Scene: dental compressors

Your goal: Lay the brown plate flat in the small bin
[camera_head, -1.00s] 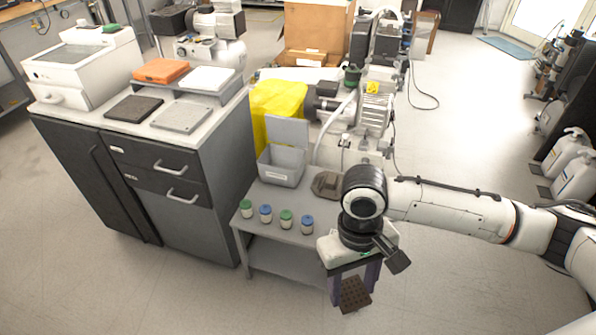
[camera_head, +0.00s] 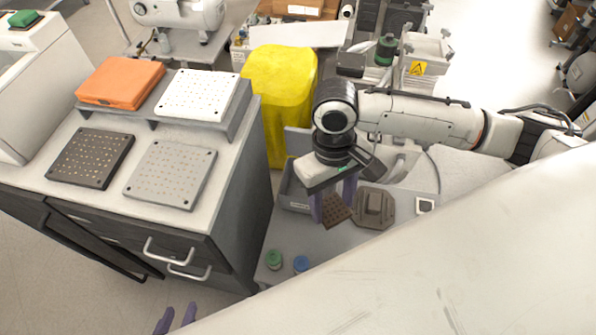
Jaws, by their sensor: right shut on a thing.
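The brown plate (camera_head: 338,213) is small, square and dotted with holes. My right gripper (camera_head: 331,206) is shut on it and holds it tilted, at the front right of the small grey bin (camera_head: 293,198). The bin stands on the low grey table, and my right gripper and wrist hide much of its opening. I cannot tell whether the plate is over the bin's rim or beside it. My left gripper (camera_head: 176,320) shows only as two purple fingertips at the bottom edge, apart with nothing between them.
A brown block-like fixture (camera_head: 374,207) sits right of the bin. A green-capped jar (camera_head: 274,259) and a blue-capped jar (camera_head: 301,264) stand at the table's front. A yellow bin (camera_head: 281,85) is behind. The left cabinet (camera_head: 120,205) carries several plates. My white arm covers the lower right.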

